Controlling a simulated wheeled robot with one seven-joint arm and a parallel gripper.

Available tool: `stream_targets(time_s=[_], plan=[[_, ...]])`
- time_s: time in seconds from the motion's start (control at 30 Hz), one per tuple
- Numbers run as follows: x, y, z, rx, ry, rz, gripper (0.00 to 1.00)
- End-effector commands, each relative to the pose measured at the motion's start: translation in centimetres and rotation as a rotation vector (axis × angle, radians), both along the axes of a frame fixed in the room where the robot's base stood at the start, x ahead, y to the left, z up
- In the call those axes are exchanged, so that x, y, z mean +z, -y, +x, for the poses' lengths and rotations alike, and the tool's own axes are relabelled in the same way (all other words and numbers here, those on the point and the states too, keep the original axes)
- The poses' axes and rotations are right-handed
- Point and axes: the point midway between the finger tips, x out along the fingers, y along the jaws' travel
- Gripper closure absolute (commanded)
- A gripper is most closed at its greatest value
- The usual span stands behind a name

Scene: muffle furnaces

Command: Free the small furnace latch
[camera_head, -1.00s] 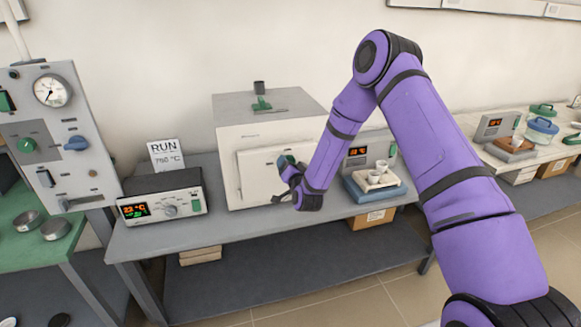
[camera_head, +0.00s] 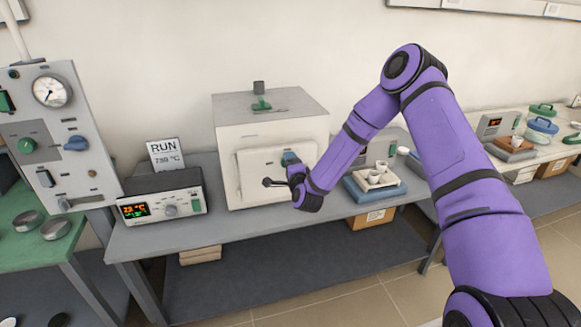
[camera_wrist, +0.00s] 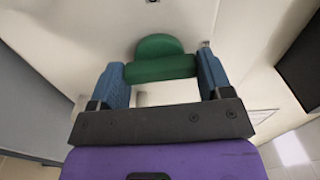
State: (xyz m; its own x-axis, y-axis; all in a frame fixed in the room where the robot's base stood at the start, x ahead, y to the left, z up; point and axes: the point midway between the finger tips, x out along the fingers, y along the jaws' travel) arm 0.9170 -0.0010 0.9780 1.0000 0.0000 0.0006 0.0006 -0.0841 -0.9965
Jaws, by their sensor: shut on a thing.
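The small white furnace (camera_head: 228,165) stands on the grey bench, its front door (camera_head: 262,162) looking closed. My gripper (camera_head: 290,160) is at the right side of that door. In the wrist view, a green latch handle (camera_wrist: 160,68) with a rounded head lies between the two blue fingers of my gripper (camera_wrist: 161,78). The fingers are shut on the handle from both sides. The wrist hides part of the latch in the head view, and I cannot tell there how far it is turned.
A controller box (camera_head: 162,203) and a RUN sign (camera_head: 165,154) stand left of the furnace. A blue tray (camera_head: 360,194) with white crucibles is close on the right, below my forearm.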

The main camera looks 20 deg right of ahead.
Motion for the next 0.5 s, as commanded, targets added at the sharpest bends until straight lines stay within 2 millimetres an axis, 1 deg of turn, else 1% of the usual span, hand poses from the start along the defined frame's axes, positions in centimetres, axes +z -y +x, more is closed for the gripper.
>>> stream_targets(time_s=[0.2, 0.5], plan=[[-0.17, 0.0, -0.07, 0.001, -0.004, 0.074, 0.51], [-0.16, -0.04, -0.07, 0.001, -0.004, 0.102, 0.51]])
